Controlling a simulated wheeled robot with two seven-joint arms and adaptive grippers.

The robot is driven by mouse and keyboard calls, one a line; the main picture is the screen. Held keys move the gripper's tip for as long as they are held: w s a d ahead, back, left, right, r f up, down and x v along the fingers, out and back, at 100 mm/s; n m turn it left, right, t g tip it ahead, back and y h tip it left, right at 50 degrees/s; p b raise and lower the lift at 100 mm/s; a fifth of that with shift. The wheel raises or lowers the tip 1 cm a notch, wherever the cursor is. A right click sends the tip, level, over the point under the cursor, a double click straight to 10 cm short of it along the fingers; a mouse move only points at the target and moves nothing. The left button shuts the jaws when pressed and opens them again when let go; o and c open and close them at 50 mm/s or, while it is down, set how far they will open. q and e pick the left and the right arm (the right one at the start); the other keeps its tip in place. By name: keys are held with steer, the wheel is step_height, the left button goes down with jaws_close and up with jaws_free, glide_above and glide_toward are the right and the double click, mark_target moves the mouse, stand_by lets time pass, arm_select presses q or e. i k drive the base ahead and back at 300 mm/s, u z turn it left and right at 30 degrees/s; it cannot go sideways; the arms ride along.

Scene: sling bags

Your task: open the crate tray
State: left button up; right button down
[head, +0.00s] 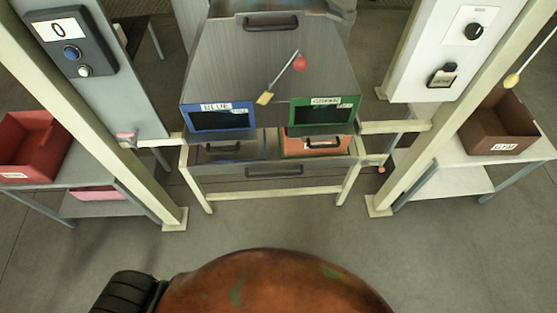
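The crate tray (225,175) is a grey drawer-like tray low in the pale frame of the central machine. A dark bar handle (273,172) is on its front face. Behind that front, under the machine's overhang, I see a blue-edged crate (228,150) on the left and a green-edged crate with an orange front part (315,147) on the right. Their rear parts are hidden under the machine, and how far the tray is pulled out is hard to tell. Neither of my grippers is in the head view.
Above the tray are panels labelled BLUE (219,120) and GREEN (322,115). Pale posts (110,130) (455,110) flank the machine. A red bin (35,145) stands left and a brown bin (500,125) right. The floor (270,225) before the tray is clear.

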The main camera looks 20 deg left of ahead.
mark_target(266, 154)
steer(key=k, duration=1.3)
steer(key=u, duration=0.9)
steer(key=i, duration=1.25)
steer(key=z, duration=0.3)
